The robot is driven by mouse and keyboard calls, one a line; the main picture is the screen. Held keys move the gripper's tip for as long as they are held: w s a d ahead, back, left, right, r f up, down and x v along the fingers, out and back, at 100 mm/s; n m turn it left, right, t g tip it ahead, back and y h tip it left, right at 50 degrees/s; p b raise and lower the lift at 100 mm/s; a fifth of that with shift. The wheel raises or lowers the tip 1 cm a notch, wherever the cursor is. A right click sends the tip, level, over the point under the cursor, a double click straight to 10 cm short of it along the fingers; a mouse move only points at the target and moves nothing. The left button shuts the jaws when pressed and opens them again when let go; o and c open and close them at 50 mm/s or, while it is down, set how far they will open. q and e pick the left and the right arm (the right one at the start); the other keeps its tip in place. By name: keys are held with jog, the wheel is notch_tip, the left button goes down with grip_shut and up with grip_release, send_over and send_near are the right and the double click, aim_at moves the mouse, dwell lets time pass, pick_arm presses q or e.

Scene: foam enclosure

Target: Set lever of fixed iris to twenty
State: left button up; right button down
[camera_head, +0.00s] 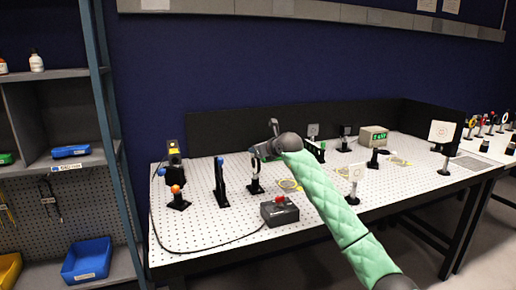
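The fixed iris seems to be the small dark ring mount (254,167) on a post and black base, at the middle left of the perforated optical table. Its lever is too small to make out, and the setting cannot be read. My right arm, in a green padded sleeve, comes in from the lower right and reaches over the table. Its dark grey gripper (262,152) is at the top of the iris mount, overlapping it in the picture. I cannot tell whether they touch, or whether the fingers are open or shut. My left gripper is not in view.
A grey box with a red knob (279,210) sits at the table's front. A tall black mount (220,183) and an orange-knobbed post (178,198) stand left of the iris.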

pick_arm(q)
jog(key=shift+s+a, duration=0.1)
pick_arm(e)
jog(key=c, duration=1.3)
grip_release()
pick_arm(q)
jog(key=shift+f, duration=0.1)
pick_arm(e)
jog(key=shift+s+d+r, duration=0.1)
jog(key=shift+s+d, duration=0.15)
jog(key=shift+s, duration=0.05)
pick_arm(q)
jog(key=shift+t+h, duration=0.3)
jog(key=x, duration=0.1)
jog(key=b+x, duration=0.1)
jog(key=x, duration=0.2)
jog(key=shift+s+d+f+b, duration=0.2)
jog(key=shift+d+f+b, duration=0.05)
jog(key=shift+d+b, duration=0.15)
pick_arm(e)
jog(key=v, duration=0.7)
jog(key=shift+r, duration=0.1)
